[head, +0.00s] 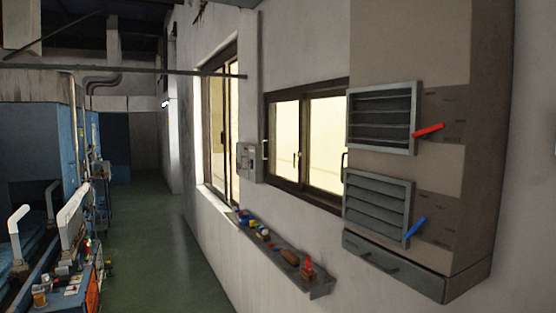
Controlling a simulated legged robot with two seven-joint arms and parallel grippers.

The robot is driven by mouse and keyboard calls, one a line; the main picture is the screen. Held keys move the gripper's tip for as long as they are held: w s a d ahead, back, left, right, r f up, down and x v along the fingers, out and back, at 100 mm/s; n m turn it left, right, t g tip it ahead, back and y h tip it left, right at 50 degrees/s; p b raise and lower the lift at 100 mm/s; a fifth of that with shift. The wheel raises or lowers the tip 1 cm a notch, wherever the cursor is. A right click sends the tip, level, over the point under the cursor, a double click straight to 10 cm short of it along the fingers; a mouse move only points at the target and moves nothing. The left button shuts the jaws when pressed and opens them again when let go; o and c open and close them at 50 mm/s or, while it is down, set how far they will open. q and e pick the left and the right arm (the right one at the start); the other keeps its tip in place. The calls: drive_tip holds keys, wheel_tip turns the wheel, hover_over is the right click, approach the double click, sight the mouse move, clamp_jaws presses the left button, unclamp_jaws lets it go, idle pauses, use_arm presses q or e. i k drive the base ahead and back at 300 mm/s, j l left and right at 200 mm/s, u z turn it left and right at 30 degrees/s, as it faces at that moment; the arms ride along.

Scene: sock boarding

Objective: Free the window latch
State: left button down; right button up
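A dark-framed window (304,191) is set in the white wall right of centre, with two bright panes. I cannot tell which of these is the latch, or whether any is locked. The window looks shut. Neither of my grippers is clearly in view.
A brown cabinet (450,155) with two louvred panels, a red lever (429,130) and a blue lever (416,227) stands out at right. A grey shelf (318,286) with small items runs below the window. Blue machinery (30,140) fills the left. The green floor (150,235) between is clear.

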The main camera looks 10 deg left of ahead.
sight(298, 154)
drive_tip(key=u, duration=0.2)
drive_tip(key=i+j+u, duration=0.45)
drive_tip(key=j, duration=0.15)
drive_tip(key=i+j+u, duration=0.45)
drive_tip(key=i+z, duration=0.25)
drive_tip(key=i, duration=0.15)
drive_tip(key=i+j+z, duration=0.2)
drive_tip(key=i, duration=0.2)
drive_tip(key=i+l+z, duration=0.2)
drive_tip(key=i+l, duration=0.75)
drive_tip(key=l, duration=0.05)
